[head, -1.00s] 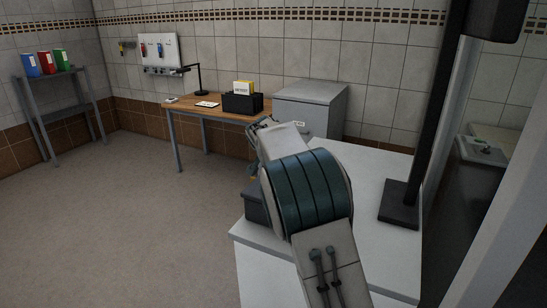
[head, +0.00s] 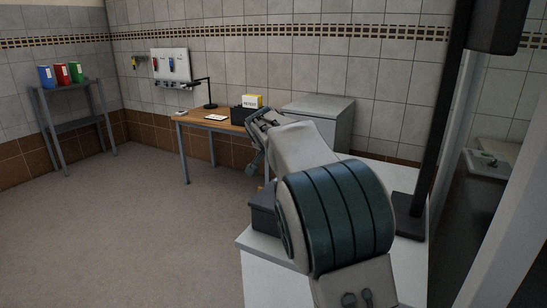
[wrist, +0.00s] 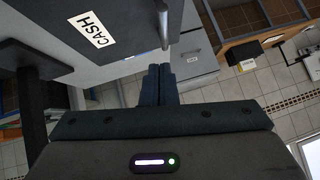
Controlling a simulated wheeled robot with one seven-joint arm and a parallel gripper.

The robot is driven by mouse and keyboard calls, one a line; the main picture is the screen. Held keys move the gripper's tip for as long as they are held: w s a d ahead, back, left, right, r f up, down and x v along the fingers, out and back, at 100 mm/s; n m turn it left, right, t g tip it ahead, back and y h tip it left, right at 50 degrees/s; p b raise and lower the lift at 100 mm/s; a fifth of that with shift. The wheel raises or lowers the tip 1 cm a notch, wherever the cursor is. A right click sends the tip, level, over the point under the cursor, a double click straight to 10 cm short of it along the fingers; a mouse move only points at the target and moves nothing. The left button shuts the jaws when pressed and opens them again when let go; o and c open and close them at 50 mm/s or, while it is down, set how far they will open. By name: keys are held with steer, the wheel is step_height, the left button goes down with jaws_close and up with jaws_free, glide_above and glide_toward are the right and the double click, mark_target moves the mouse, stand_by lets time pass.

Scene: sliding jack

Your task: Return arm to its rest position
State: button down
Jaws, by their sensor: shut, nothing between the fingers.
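My arm rises from the bottom of the head view, with a large teal joint in the middle. My gripper (head: 254,166) hangs at its far end, partly hidden by my arm, in the air above a dark box. In the wrist view my gripper (wrist: 159,84) shows two dark teal fingers pressed together with nothing between them. A dark box labelled CASH (wrist: 62,36), with a metal handle, is at the upper left of the wrist view, close to the fingers. The fingers look apart from it.
In the head view, a dark box (head: 263,212) stands on the white counter (head: 262,262). A black post (head: 441,130) rises at right. A wooden desk (head: 203,122), grey cabinet (head: 328,110) and shelf with binders (head: 75,89) stand behind. The floor at left is clear.

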steer(key=s+d+f+n+g, duration=0.1)
steer(key=s+d+g, duration=0.1)
steer(key=s+d, duration=0.55)
steer(key=s+f+n+g+y, duration=0.1)
steer(key=s+f+n, duration=0.1)
steer(key=s, duration=0.9)
steer(key=s+d+f+n+g+y, duration=0.1)
steer(key=s+f, duration=0.4)
steer(key=s, duration=0.6)
steer(key=s+d+f+n+g, duration=0.1)
steer(key=s+f+n+g, duration=0.1)
steer(key=s, duration=1)
step_height(320, 180, down, 2)
steer(key=shift+f+n+y, duration=0.25)
steer(key=shift+n+y, duration=0.15)
steer(key=shift+n, duration=0.1)
